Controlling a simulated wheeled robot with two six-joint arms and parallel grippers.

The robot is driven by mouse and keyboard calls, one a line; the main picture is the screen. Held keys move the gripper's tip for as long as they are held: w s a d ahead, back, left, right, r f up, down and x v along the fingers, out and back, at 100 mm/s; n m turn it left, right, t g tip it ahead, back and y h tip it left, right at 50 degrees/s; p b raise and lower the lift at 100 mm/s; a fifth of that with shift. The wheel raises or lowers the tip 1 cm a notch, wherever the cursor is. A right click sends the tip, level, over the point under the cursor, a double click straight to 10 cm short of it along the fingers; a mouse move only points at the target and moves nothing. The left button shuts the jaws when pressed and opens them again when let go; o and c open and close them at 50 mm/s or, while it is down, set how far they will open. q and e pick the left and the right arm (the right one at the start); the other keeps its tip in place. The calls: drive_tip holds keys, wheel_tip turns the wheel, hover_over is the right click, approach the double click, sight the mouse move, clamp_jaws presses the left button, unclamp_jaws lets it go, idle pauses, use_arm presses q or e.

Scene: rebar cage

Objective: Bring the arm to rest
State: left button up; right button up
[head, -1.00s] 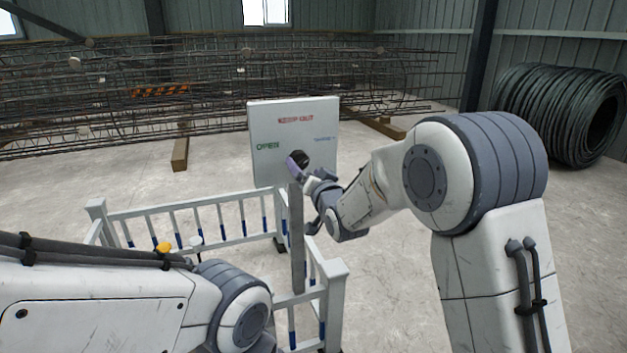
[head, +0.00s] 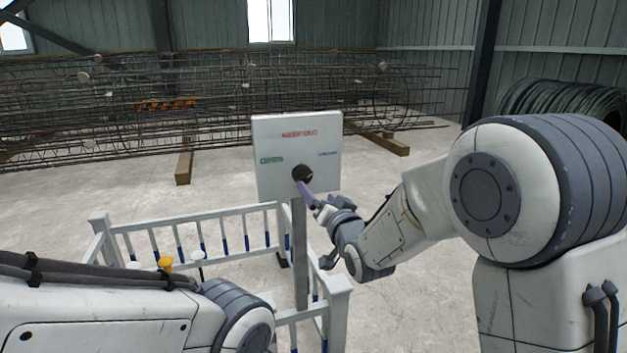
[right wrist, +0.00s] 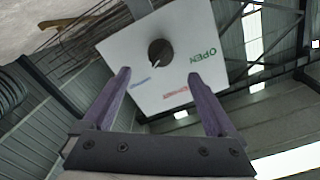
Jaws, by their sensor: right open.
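A white panel (head: 275,185) stands on a grey post (head: 299,255), with a round black knob (head: 302,173) near its lower middle. The panel has a green, a red and a blue label. My right gripper (head: 308,192) is just in front of the panel; one purple finger overlaps the knob's lower edge in the head view. In the right wrist view the gripper (right wrist: 160,77) is open and empty, and the knob (right wrist: 160,52) lies ahead between the fingertips, apart from them. A light mark shows on the knob. My left gripper is out of view.
A white railing (head: 195,222) with blue-marked bars surrounds the post. Yellow (head: 165,263) and white caps show behind my left arm. Rebar cages (head: 90,105) lie along the back on timber blocks (head: 184,167). A dark wire coil (head: 565,98) is at right. Concrete floor is open between.

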sight(305, 179)
drive_tip(key=p+x, duration=0.1)
drive_tip(key=x, duration=0.8)
drive_tip(key=shift+w+a, duration=0.15)
drive_tip(key=shift+w, duration=0.05)
drive_tip(key=shift+n, duration=0.3)
drive_tip(key=shift+f, duration=0.1)
